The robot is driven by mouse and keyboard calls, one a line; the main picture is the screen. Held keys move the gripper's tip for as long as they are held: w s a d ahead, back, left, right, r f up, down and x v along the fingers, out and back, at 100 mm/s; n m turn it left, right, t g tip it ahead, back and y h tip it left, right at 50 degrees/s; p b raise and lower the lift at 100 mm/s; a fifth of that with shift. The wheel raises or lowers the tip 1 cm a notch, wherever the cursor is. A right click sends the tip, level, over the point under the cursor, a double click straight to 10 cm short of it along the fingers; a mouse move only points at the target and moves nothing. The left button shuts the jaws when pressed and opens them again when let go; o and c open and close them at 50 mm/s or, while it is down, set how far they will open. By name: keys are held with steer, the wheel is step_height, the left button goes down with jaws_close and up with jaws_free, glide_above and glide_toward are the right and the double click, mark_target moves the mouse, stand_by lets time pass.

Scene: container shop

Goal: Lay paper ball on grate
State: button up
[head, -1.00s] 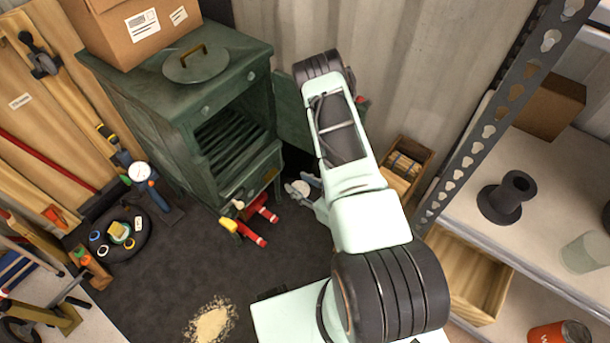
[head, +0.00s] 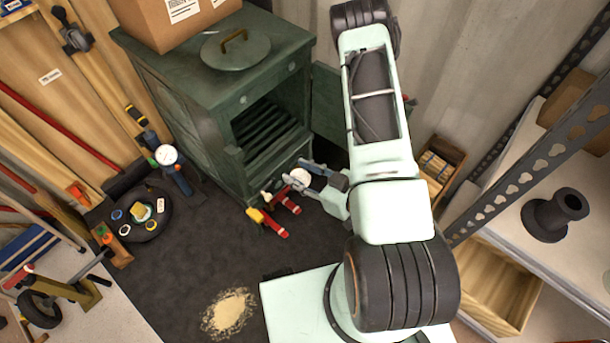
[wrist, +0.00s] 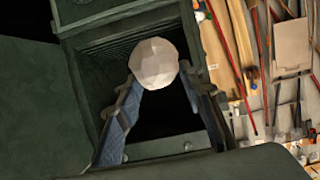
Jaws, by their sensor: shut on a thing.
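The white, faceted paper ball (head: 299,176) is held between the fingertips of my gripper (head: 308,176), in front of the green stove. In the wrist view the paper ball (wrist: 154,63) shows large between the two blue-grey fingers, with the stove's opening behind it. The grate (head: 268,135) is a row of dark bars inside the open stove (head: 225,140). Its bars also show dimly in the wrist view (wrist: 105,47), partly hidden by the ball and fingers. The ball is outside the opening, apart from the grate.
The open stove door (head: 328,103) stands to the right of the opening. Red-handled tools (head: 270,222) lie on the floor below the stove. A cardboard box (head: 165,22) and a round lid (head: 236,50) sit on top. A metal shelf (head: 550,190) stands at right.

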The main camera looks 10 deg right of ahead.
steer(key=r+b+x, duration=0.1)
steer(key=b+x, duration=0.3)
steer(key=x, duration=0.1)
steer(key=r+b+x, duration=0.1)
steer(key=b+x, duration=0.2)
steer(key=x, duration=0.3)
steer(key=w+a+r+b+x, duration=0.1)
steer(key=b+x, duration=0.3)
steer(key=x, duration=0.2)
steer(key=shift+w+r+b, duration=0.15)
steer(key=shift+r+b, duration=0.15)
steer(key=shift+r, duration=0.1)
steer(key=x, duration=0.4)
steer(key=r+x, duration=0.1)
steer(key=x, duration=0.2)
steer(key=shift+w+a, duration=0.15)
steer(key=shift+w, duration=0.15)
steer(key=shift+s+f+b, duration=0.1)
steer(key=shift+f+b, duration=0.9)
steer(key=shift+f, duration=0.05)
steer(key=o, duration=0.9)
